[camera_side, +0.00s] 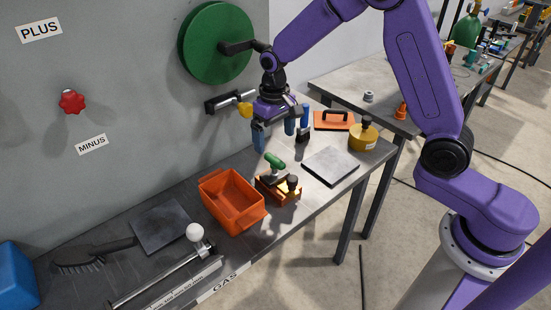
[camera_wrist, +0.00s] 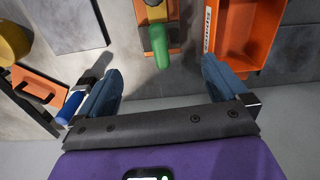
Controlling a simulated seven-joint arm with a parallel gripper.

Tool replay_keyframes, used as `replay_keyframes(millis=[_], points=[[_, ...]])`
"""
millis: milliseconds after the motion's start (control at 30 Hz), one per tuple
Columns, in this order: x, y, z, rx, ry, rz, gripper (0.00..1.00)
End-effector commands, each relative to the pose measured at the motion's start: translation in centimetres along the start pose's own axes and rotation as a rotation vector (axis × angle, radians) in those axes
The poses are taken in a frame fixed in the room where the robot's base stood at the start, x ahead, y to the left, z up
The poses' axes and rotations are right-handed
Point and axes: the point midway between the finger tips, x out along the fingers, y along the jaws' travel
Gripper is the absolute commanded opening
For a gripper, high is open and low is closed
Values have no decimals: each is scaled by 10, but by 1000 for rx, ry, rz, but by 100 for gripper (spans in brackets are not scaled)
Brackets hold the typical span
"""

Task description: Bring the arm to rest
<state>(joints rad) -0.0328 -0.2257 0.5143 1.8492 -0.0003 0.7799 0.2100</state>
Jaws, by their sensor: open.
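My gripper (camera_side: 279,133) is open and empty, pointing down above the bench close to the grey wall panel. In the wrist view its two blue fingers stand wide apart (camera_wrist: 162,72) with nothing between their tips. The orange tool with a green handle (camera_side: 274,163) sits on the bench below; its green handle also shows beyond the fingertips in the wrist view (camera_wrist: 158,45). My arm arches over from the right, close to the green pulley disc (camera_side: 215,42) on the panel. From the side I cannot tell whether they touch.
An orange bin (camera_side: 232,200) stands left of the tool. A grey plate (camera_side: 331,165), a yellow container (camera_side: 363,137) and an orange float (camera_side: 334,120) are to the right. A white-knobbed lever (camera_side: 196,233) lies near the bench's front edge. A red knob (camera_side: 71,101) juts from the panel.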

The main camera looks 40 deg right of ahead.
Motion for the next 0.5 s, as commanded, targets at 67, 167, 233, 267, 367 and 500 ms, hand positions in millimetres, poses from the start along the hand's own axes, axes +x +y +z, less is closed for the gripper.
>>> replay_keyframes(millis=[67, 167, 233, 267, 367, 500], points=[[0, 0, 0, 0, 0, 0, 100], [-1, -1, 1, -7, 0, 0, 100], [-4, -3, 5, -24, 1, 0, 100], [-6, -5, 8, -37, 2, 0, 100], [-16, -12, 22, -94, 5, -1, 100], [-31, -22, 52, -203, 8, -2, 100]])
